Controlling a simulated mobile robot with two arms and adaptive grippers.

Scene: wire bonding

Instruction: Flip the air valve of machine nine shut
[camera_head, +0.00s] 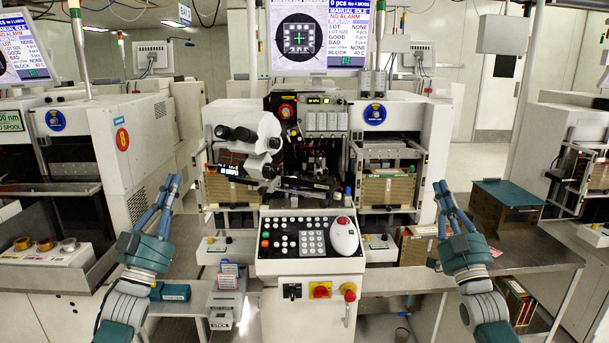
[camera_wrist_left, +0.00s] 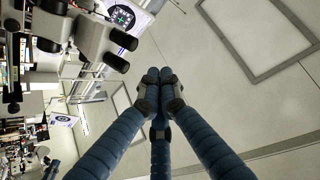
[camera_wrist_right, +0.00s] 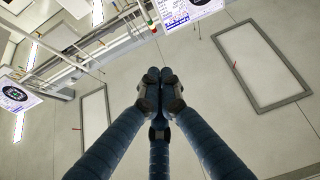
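A machine (camera_head: 310,250) stands in the middle of the head view, with a keypad console at its front. Below the console, its front panel carries a black switch (camera_head: 292,291), a red handle on a yellow plate (camera_head: 320,290), and a red-and-yellow fitting (camera_head: 349,292) at the right edge. I cannot tell for sure which is the air valve, nor read a nine here. My left gripper (camera_head: 174,181) points up left of the console, its fingertips together and empty. My right gripper (camera_head: 441,184) points up to the right, likewise closed and empty. Both are away from the panel.
A grey side table (camera_head: 530,252) with a teal-lidded box (camera_head: 508,192) stands at the right. A small card holder (camera_head: 226,300) stands left of the panel. Space before the panel looks clear.

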